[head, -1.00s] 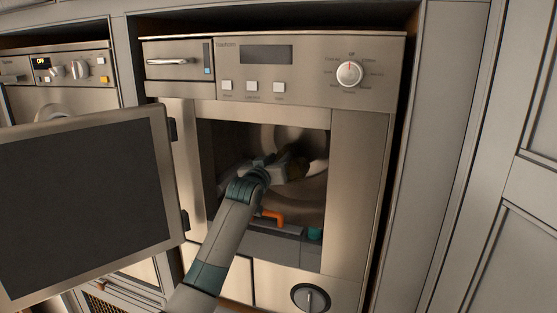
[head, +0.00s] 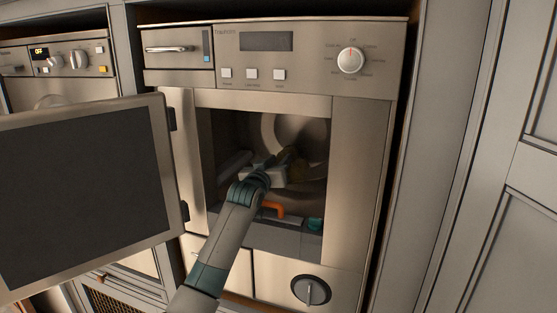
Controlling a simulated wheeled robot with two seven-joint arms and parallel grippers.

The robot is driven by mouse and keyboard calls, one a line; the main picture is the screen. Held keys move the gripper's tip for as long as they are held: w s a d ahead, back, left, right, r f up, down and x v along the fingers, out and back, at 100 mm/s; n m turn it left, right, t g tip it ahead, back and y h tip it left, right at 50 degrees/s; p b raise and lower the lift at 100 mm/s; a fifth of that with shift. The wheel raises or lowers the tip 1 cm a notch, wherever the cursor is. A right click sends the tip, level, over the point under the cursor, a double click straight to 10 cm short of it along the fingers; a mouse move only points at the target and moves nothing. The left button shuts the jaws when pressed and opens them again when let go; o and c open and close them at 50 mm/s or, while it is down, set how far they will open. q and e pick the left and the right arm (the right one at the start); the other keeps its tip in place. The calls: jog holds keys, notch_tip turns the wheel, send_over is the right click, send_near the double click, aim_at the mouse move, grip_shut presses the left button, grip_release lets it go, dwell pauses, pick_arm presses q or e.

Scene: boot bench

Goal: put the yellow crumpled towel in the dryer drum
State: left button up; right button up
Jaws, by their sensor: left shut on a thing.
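The dryer (head: 360,150) stands in the middle with its dark-panelled door (head: 75,195) swung open to the left. Its drum (head: 308,128) shows dimly through the square opening. My left gripper (head: 288,168) is inside the opening, shut on the yellow crumpled towel (head: 298,171). The towel looks dark and small in the shade, and my gripper partly hides it. I cannot tell whether the towel touches the drum. My right gripper is not in view.
An orange handle (head: 270,209) and a teal piece (head: 315,224) sit low in the opening, close under my left arm. The opening's side walls and the open door bound the room around the arm. A second machine (head: 60,68) stands at the left.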

pick_arm(q)
jog(key=shift+f, duration=0.65)
jog(key=o, duration=1.2)
jog(key=shift+r, duration=0.1)
jog(key=shift+o, duration=0.3)
jog(key=shift+s+f+b, duration=0.2)
jog(key=shift+b, duration=0.1)
jog(key=b+v, duration=0.4)
jog(key=v, duration=1.1)
jog(key=shift+s+a+r+b, duration=0.1)
jog(key=shift+s+a+b, duration=0.05)
jog(key=shift+b, duration=0.15)
jog(key=shift+v, duration=0.85)
